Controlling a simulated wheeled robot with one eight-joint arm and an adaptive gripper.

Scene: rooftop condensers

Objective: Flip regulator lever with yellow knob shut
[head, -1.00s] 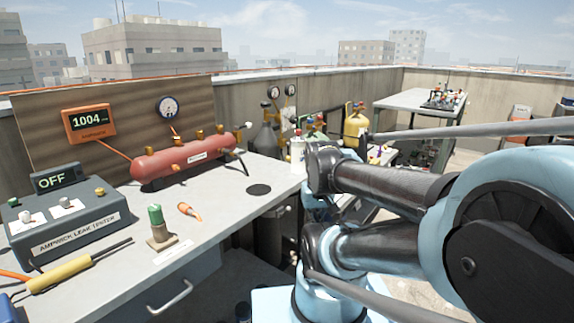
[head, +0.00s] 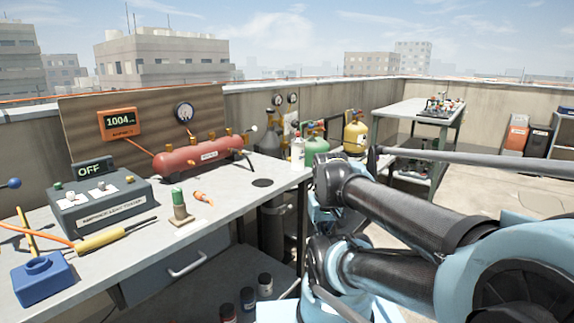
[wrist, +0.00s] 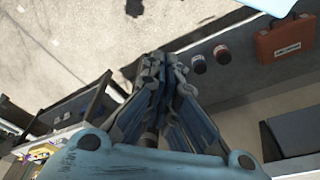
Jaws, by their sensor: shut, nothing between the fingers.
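I cannot make out a regulator lever with a yellow knob for certain in either view. A red manifold (head: 195,158) with several brass fittings lies at the back of the bench in the head view, with a small pale-ended lever (head: 253,129) at its right end. Gauges (head: 278,99) stand above the dark cylinders (head: 270,140) behind the bench. My gripper (wrist: 160,62) shows in the wrist view with its fingers together and empty, pointing over the floor and apart from everything. In the head view my arm is folded at the right and the gripper is not distinguishable.
The bench (head: 225,200) holds a leak tester (head: 100,205), a yellow-handled probe (head: 100,240) and a blue box (head: 42,278). A green cylinder (head: 316,143) and yellow cylinder (head: 355,136) stand beyond. A table (head: 400,108) stands farther back. An orange case (wrist: 285,40) lies below my gripper's right.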

